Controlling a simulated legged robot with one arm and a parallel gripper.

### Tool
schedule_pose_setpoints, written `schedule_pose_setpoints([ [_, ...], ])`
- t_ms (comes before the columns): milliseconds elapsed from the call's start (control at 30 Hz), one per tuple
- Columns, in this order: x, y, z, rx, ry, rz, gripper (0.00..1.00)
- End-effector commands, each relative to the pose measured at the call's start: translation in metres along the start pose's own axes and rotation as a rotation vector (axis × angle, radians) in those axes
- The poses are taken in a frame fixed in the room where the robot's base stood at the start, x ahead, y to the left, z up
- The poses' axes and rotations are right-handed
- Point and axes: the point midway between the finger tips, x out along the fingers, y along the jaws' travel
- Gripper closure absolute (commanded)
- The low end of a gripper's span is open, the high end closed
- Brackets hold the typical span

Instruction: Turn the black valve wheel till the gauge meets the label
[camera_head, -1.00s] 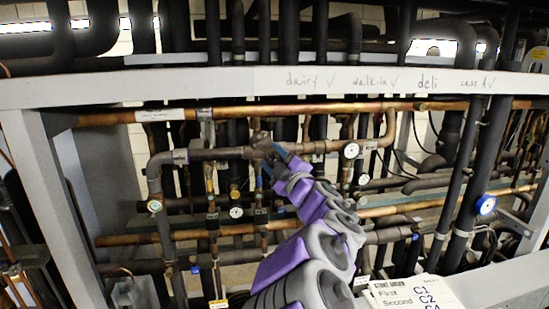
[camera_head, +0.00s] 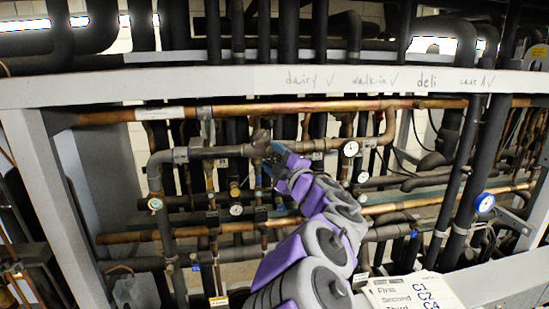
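My purple and grey arm reaches up from the bottom centre to the pipes. My gripper (camera_head: 270,155) is at its far end, by a dark fitting (camera_head: 261,138) on the upper grey pipe. The fingers are small and partly hidden, so I cannot tell whether they are open or shut, or touching the fitting. I cannot make out a black valve wheel clearly; it may be hidden by the gripper. White-faced gauges show right of the gripper (camera_head: 351,148), below left of it (camera_head: 236,209) and at the far left (camera_head: 155,203). Their needles are too small to read.
A pale rack beam (camera_head: 200,88) with handwritten words crosses above the pipes. Copper pipes (camera_head: 250,108) run across behind it. A blue-rimmed gauge (camera_head: 485,203) is at the right. A white card (camera_head: 410,292) listing a start order lies at the bottom right. Pipes crowd the space around the gripper.

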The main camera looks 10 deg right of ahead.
Motion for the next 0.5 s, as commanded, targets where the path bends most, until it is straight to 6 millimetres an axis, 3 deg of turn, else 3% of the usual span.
schedule_pose_setpoints([
  [167,0.001,0.0004,0.0003,0.001,0.0,0.002,0.3],
  [500,-0.0036,0.0015,0.0005,0.001,-0.001,0.004,0.3],
])
